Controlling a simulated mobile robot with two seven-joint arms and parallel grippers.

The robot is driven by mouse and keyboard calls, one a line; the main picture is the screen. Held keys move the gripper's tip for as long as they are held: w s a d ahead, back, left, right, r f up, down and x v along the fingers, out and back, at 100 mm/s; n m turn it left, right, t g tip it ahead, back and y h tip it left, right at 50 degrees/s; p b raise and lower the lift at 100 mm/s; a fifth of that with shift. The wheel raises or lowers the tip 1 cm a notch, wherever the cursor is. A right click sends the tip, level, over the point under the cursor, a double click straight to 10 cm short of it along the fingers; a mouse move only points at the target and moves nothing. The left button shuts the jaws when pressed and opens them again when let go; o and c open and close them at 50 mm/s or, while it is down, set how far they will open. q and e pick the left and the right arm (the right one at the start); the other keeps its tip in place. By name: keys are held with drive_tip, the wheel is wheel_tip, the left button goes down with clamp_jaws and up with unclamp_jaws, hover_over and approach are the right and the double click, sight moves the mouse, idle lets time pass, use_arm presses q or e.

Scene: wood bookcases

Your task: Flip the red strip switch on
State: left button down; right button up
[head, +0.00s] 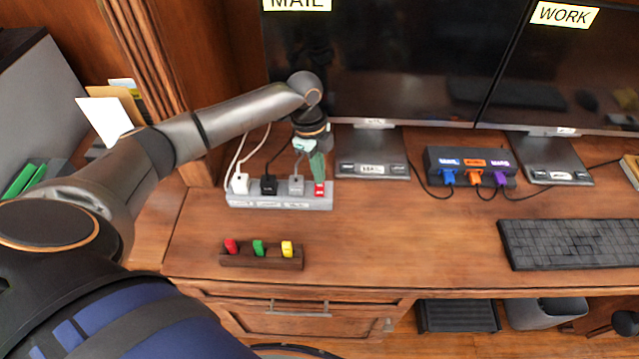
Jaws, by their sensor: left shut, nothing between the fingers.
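The red strip switch (319,188) is at the right end of a grey power strip (280,203) on the desk. White, black and grey plugs sit in the strip to the left of the switch. My left arm reaches in from the left, and my left gripper (318,176) points down with its shut, empty green fingertips at the switch. The fingers cover the switch's upper part. I cannot tell whether they touch it or which way it is tipped. My right gripper is not in view.
A wooden holder (262,262) with red, green and yellow pieces lies in front of the strip. Two monitors (390,60) stand behind. A dark hub (470,163) with coloured plugs and a keyboard (570,243) are to the right. The middle desktop is clear.

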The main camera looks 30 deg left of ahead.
use_arm(q)
drive_tip(key=shift+f+b, duration=0.3)
drive_tip(key=shift+f, duration=0.55)
drive_tip(key=shift+r, duration=0.1)
wheel_tip(320, 180, up, 5)
drive_tip(key=p, duration=0.5)
drive_tip(key=shift+p, duration=0.3)
drive_tip(key=shift+r+p, duration=0.65)
drive_tip(key=shift+r, duration=0.35)
